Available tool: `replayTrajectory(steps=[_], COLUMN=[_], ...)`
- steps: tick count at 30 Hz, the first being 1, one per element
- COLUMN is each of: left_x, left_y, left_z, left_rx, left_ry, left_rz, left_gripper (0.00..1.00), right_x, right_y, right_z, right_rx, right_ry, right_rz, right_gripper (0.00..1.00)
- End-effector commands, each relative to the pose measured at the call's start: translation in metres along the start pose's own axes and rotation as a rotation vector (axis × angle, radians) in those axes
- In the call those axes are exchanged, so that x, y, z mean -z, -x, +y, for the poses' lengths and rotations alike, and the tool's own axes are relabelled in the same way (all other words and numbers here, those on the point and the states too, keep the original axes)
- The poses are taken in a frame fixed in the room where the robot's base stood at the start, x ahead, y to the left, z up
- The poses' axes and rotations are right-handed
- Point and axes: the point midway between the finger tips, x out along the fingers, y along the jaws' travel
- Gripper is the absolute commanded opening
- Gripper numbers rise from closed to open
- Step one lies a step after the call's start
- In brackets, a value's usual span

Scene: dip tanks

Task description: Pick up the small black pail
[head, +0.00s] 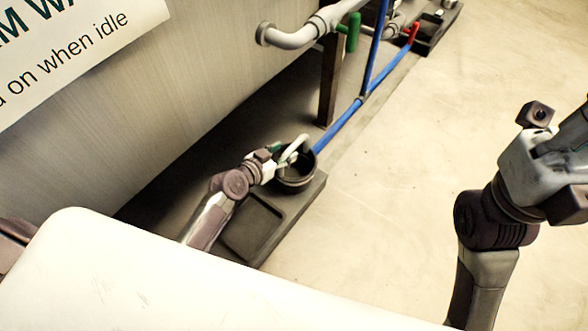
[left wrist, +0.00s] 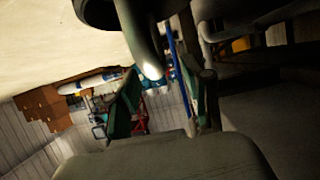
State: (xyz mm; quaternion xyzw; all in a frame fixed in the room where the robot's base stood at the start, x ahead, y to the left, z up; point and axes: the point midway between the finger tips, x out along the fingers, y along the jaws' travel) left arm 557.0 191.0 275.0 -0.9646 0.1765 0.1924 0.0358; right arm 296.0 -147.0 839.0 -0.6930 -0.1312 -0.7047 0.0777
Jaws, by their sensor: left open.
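The small black pail (head: 297,184) stands at the far end of a dark low tray on the floor. Its pale handle (head: 294,149) stands up above the rim. My left gripper (head: 279,155) is open at the handle, on the left side of the pail's top. In the left wrist view the handle (left wrist: 148,55) comes down between the two green-padded fingers of the gripper (left wrist: 165,102), and the pail's dark underside or rim (left wrist: 95,12) shows at the top. I cannot tell whether the fingers touch the handle. My right arm is at the right edge, its fingertips not visible.
The dark tray (head: 240,243) has a shallow recess in front of the pail. A blue pipe (head: 340,130) runs along the floor behind the pail. The pale floor at right is clear.

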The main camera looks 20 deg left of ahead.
Motion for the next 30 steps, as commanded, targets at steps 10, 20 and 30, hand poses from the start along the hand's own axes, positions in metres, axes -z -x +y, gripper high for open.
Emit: replayTrajectory(steps=[10,20,30], left_x=[0.004,0.005,0.005], left_y=[-0.047,-0.049,-0.049], left_z=[0.004,0.004,0.004], left_rx=[0.000,0.000,0.000], left_ry=[0.004,0.002,0.002], left_rz=[0.002,0.001,0.001], left_gripper=[0.50,0.41,0.00], right_x=[0.007,0.008,0.008], right_y=[-0.009,-0.013,-0.013], right_z=[-0.004,-0.004,-0.004], right_rx=[0.027,0.029,0.029], right_ry=[0.010,0.010,0.010], right_rz=[0.073,0.076,0.076], right_gripper=[0.00,0.00,0.00])
